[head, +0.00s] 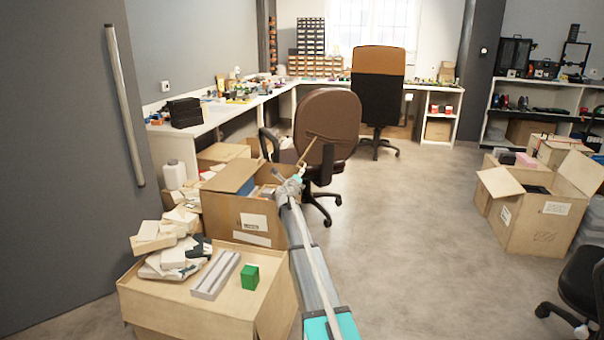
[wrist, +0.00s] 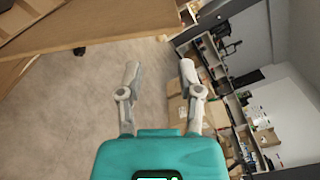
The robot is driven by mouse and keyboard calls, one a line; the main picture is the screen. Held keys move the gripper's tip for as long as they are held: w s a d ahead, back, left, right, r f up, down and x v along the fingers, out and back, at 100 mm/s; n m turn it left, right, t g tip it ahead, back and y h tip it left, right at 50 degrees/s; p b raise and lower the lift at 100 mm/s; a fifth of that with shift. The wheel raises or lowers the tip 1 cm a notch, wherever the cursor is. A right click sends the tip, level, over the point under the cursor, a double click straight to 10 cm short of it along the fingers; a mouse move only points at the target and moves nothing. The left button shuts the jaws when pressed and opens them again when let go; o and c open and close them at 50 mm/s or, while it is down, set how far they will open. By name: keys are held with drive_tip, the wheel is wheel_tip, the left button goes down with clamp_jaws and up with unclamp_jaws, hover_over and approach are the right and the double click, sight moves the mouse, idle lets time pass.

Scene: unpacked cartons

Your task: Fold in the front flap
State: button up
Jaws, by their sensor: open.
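An open brown carton (head: 240,217) with white labels stands left of the middle in the head view. One of its flaps (head: 232,176) stands raised and slanting at the left of the opening. A thin slanted edge (head: 307,150), perhaps another flap, shows by the chair; I cannot tell which is the front flap. My gripper (head: 288,181) is at the carton's right side, small and partly hidden by my arm. In the wrist view my gripper (wrist: 160,75) is open, with nothing between its fingers. Brown cardboard (wrist: 90,28) fills the upper left there, apart from the fingers.
A nearer box (head: 200,300) carries a green block (head: 250,277), grey bars (head: 216,275) and several small packages. A brown chair (head: 327,125) stands just behind my gripper. Another open carton (head: 530,222) is at the right. The floor (head: 410,240) between is clear.

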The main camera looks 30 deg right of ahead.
drive_tip(key=shift+v, duration=1.4)
